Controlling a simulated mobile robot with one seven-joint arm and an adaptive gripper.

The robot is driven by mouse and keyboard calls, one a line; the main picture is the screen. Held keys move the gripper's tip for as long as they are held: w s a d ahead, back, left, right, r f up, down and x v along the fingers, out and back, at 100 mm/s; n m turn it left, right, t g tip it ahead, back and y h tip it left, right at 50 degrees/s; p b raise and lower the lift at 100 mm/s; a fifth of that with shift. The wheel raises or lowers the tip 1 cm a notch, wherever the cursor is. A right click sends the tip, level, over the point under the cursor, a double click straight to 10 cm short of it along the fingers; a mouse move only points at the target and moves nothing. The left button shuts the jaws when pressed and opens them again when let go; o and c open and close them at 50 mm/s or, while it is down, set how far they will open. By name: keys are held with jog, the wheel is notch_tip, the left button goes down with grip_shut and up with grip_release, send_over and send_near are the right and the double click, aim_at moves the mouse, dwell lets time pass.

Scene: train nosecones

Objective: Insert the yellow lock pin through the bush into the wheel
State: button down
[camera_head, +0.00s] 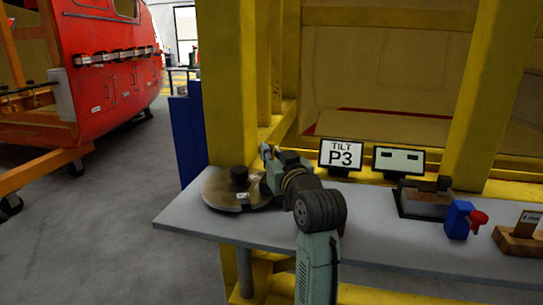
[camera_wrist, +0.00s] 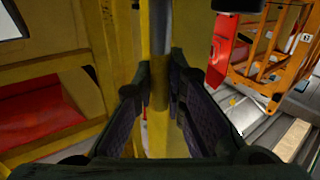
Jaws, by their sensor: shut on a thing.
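The wheel (camera_head: 218,194) is a flat tan-grey disc lying on the bench. The dark bush (camera_head: 238,175) stands upright at its middle. My gripper (camera_head: 267,158) is just right of the bush, above the wheel's right side. In the wrist view, my gripper's fingers (camera_wrist: 160,92) are closed on a slim upright pin (camera_wrist: 159,97), olive-yellow between the pads. A grey length shows above it, and I cannot tell whether it belongs to the pin. The pin is not clear in the head view. Its lower end is hidden, and I see no contact with the bush.
The grey bench (camera_head: 290,237) has a clear front strip. A "TILT P3" sign (camera_head: 341,155) and a second display (camera_head: 399,161) stand behind. A dark-topped block (camera_head: 424,200), a blue-and-red item (camera_head: 458,220) and a wooden block (camera_head: 518,238) sit right. A yellow post (camera_head: 229,85) rises behind the wheel.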

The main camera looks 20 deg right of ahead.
jog(key=shift+f+b, duration=0.3)
jog(key=shift+f, duration=0.3)
jog(key=c, duration=1.6)
grip_release()
jog(key=shift+c, duration=0.2)
